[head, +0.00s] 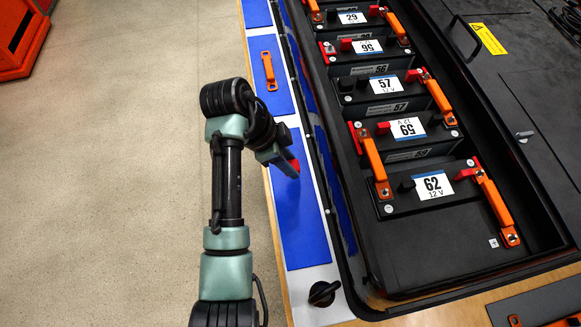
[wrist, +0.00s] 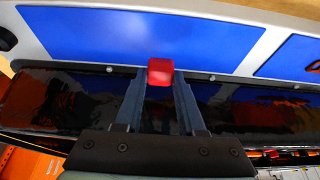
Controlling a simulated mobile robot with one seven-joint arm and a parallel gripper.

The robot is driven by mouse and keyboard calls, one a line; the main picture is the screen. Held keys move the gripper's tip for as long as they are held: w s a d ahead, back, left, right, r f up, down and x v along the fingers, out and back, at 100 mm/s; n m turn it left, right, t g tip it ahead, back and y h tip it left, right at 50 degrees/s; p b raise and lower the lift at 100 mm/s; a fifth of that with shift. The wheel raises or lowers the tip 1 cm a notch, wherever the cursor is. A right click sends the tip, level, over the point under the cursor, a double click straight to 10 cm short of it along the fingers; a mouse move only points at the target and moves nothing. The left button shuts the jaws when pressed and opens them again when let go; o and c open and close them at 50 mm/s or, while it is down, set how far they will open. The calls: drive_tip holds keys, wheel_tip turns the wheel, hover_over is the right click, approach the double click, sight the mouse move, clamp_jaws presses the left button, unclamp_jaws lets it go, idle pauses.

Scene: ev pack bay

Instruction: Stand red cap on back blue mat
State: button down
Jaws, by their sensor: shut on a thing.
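The red cap (head: 294,166) is a small red block held at the tips of my gripper (head: 281,160). In the wrist view the cap (wrist: 160,71) sits between the two fingertips (wrist: 160,76), which are shut on it. Its underside is hidden. Blue mats lie in a row on a pale strip along the pack's left side. My gripper is over the nearest mat (head: 303,225), which shows beyond the cap in the wrist view (wrist: 100,35). A second mat (head: 262,98) lies further back and a third (head: 257,12) at the top edge.
An orange bar (head: 269,68) lies on the second mat. A black knob (head: 323,292) stands at the strip's near end. Right of the strip is the black pack tray (head: 352,262) with numbered modules, orange bars and red caps. The nearest mat looks bare.

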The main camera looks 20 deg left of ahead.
sight(289, 179)
drive_tip(key=shift+f, duration=2.15)
drive_tip(key=shift+f, duration=0.1)
drive_tip(key=c, duration=0.5)
unclamp_jaws()
drive_tip(key=p+v, duration=0.1)
drive_tip(key=v, duration=1.1)
drive_tip(key=shift+r+p, duration=0.25)
drive_tip(key=shift+p, duration=0.1)
drive_tip(key=shift+w, duration=0.15)
